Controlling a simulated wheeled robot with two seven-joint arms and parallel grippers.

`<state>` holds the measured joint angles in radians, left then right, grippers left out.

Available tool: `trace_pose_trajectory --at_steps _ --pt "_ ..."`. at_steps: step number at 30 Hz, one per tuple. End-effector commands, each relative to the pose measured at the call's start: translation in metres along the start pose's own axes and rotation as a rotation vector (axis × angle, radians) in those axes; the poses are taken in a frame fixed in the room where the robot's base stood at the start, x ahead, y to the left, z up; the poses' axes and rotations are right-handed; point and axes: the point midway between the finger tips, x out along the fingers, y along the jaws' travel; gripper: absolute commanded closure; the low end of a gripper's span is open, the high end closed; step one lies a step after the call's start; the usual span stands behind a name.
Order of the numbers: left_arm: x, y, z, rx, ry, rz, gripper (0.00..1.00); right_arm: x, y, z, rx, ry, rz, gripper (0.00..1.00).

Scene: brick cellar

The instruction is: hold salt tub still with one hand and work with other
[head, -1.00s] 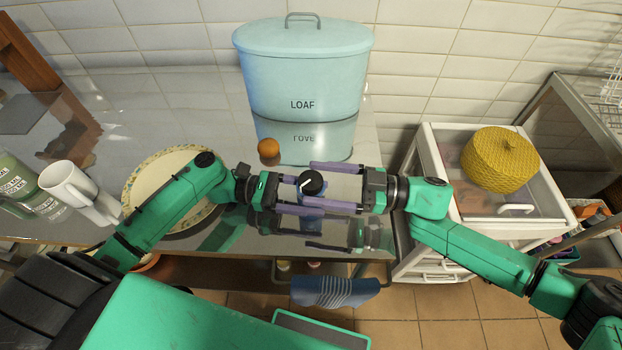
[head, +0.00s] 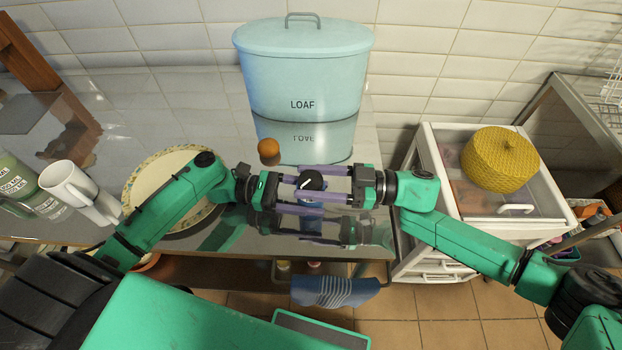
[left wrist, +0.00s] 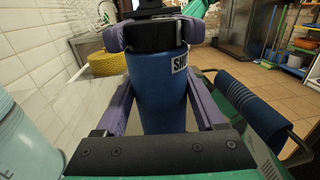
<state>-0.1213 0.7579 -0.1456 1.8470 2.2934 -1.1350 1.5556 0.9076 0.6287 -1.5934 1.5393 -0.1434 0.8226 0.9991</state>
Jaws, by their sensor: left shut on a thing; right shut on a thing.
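The salt tub is a blue cylinder (left wrist: 158,92) with a black lid (head: 310,182) and a partly hidden white label. It stands upright near the front of the shiny table; the lid's top has a white mark. My left gripper (left wrist: 163,108) is shut around the tub's body, one purple finger on each side. My right gripper (head: 313,184) comes in from the right, shut on the lid above the left fingers. In the left wrist view its purple pads (left wrist: 152,35) flank the black lid. In the head view the arms and fingers hide most of the tub's body.
A pale blue LOAF bin (head: 303,80) stands behind, with an orange ball-like fruit (head: 268,148) before it. A patterned plate (head: 133,196) and white mug (head: 68,185) are left. A white drawer unit (head: 430,160) with a yellow woven thing (head: 497,160) stands right.

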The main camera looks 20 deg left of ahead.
Motion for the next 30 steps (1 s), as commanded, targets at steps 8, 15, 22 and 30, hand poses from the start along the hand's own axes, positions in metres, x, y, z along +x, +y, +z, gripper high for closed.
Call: trace_pose_trajectory --at_steps 8,15,22,30 --pt "0.0005 -0.0008 0.0 -0.001 -0.001 -0.002 0.93 0.0014 0.0011 -0.0007 -0.004 -0.001 -0.174 0.97" --pt "0.0007 -0.001 -0.0001 -0.001 -0.001 -0.003 0.93 0.0017 0.0011 -0.0004 -0.003 -0.002 -0.355 0.97" --pt "0.0008 -0.0012 -0.0001 -0.002 -0.002 -0.003 0.93 0.0018 0.0006 0.0005 -0.001 -0.003 -0.489 0.97" --pt "0.0009 -0.0013 -0.0001 -0.002 -0.002 -0.004 0.93 0.001 -0.0002 0.0 0.0 -0.003 -0.56 0.97"
